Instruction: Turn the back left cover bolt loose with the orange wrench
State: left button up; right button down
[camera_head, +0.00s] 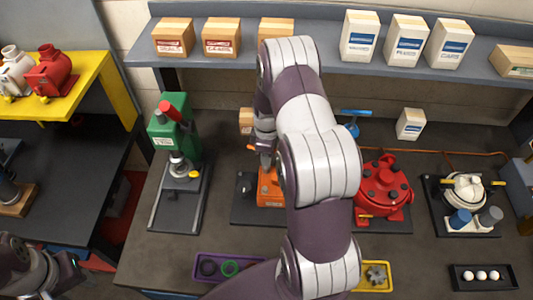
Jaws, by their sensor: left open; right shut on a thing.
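My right arm reaches from the bottom middle over the bench, and its gripper (265,150) points down above an orange motor (270,188) on a dark base plate. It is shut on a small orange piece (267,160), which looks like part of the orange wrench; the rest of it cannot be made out. My arm hides the motor's right side, and I cannot pick out its cover bolts. A red round housing (384,182) with several dark bolts on its cover stands right of my arm. My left gripper (66,281) is open and empty at the bottom left corner, away from the bench.
A green press (175,135) stands left of the motor. A white pump (465,187) is at the right. A purple tray (200,276), a yellow tray (388,276) and a black tray (484,286) line the front. A grey shelf (335,50) with boxes runs behind.

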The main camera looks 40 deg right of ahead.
jog(key=n, duration=0.4)
jog(key=shift+r+n, duration=0.1)
jog(key=shift+n, duration=0.2)
jog(key=shift+m, duration=0.4)
jog(key=shift+r, duration=0.2)
jog(key=shift+r+p, duration=0.8)
jog(key=shift+p, duration=0.05)
notch_tip(320, 180, up, 5)
jog(key=p, duration=0.4)
jog(key=shift+r, duration=0.1)
